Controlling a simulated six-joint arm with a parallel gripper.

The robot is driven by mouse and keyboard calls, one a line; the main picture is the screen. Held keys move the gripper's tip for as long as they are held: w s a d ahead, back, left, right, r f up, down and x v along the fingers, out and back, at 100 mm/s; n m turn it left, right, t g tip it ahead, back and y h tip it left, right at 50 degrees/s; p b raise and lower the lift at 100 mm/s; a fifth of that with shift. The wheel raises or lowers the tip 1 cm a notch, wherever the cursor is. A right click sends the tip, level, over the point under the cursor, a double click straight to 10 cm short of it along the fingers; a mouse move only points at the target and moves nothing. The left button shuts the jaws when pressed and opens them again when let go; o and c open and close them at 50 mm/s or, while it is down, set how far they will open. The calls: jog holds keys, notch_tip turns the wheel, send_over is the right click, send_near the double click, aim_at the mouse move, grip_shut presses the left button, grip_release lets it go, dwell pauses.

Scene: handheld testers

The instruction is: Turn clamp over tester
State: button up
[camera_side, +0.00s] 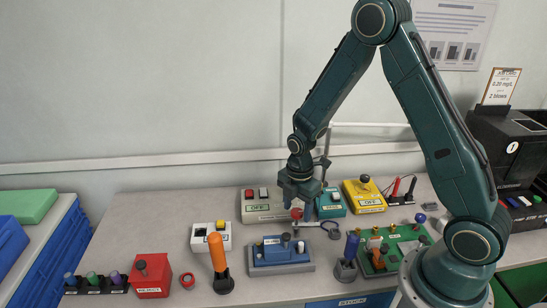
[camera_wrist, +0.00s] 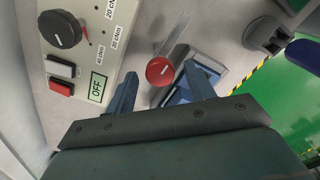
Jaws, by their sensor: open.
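A red round knob (camera_side: 297,213) sits under my gripper in the side view. It also shows in the wrist view (camera_wrist: 160,71), with a pale grey bar (camera_wrist: 174,34) running away from it; this looks like the clamp. My gripper (camera_side: 299,202) is open, pointing down above the knob. In the wrist view its two fingers (camera_wrist: 162,92) stand on either side of the knob, apart from it as far as I can tell. A blue block (camera_side: 281,252) with a dark knob stands in front, perhaps the tester's holder. A blue device shows beside the right finger in the wrist view (camera_wrist: 211,68).
A beige box (camera_side: 264,214) marked OFF, with buttons, stands close to the left of my gripper. A teal box (camera_side: 331,209) and a yellow box (camera_side: 363,203) stand to the right. An orange-handled tool (camera_side: 217,252) stands front left. A green board (camera_side: 391,250) lies front right.

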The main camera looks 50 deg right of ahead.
jog(key=shift+f, duration=0.1)
jog(key=c, duration=1)
jog(key=shift+m, duration=0.6)
jog(key=m, duration=0.2)
jog(key=shift+m, duration=0.3)
jog(key=m, duration=0.4)
jog(key=shift+m, duration=0.3)
jog(key=m, duration=0.4)
jog(key=shift+m, duration=0.3)
jog(key=m, duration=0.4)
